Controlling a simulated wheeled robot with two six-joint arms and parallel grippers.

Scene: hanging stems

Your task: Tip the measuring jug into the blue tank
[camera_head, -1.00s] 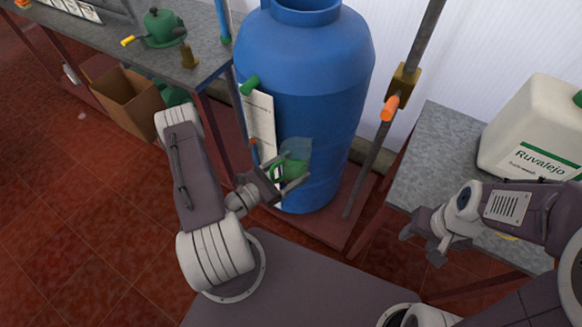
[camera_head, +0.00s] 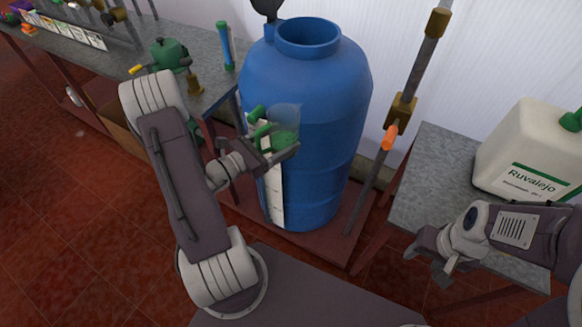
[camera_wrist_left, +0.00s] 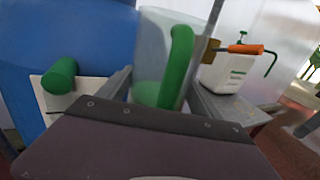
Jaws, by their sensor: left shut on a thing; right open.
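The blue tank (camera_head: 318,100) stands upright at the centre, with its round open mouth (camera_head: 307,36) at the top. The measuring jug (camera_head: 285,122) is clear with a green handle and green at its lower part. My left gripper (camera_head: 279,153) is shut on the jug and holds it roughly upright in front of the tank's side, below the mouth. In the left wrist view the jug (camera_wrist_left: 153,55) sits between the two fingers, its green handle towards the camera. My right gripper (camera_head: 428,257) is open and empty, low beside the right bench.
A white Ruvalejo canister (camera_head: 530,150) stands on the right bench (camera_head: 430,185). A pipe with an orange-handled valve (camera_head: 389,137) rises right of the tank. A green pump-like item (camera_head: 167,55) and a brass piece (camera_head: 194,84) are on the left bench (camera_head: 120,66).

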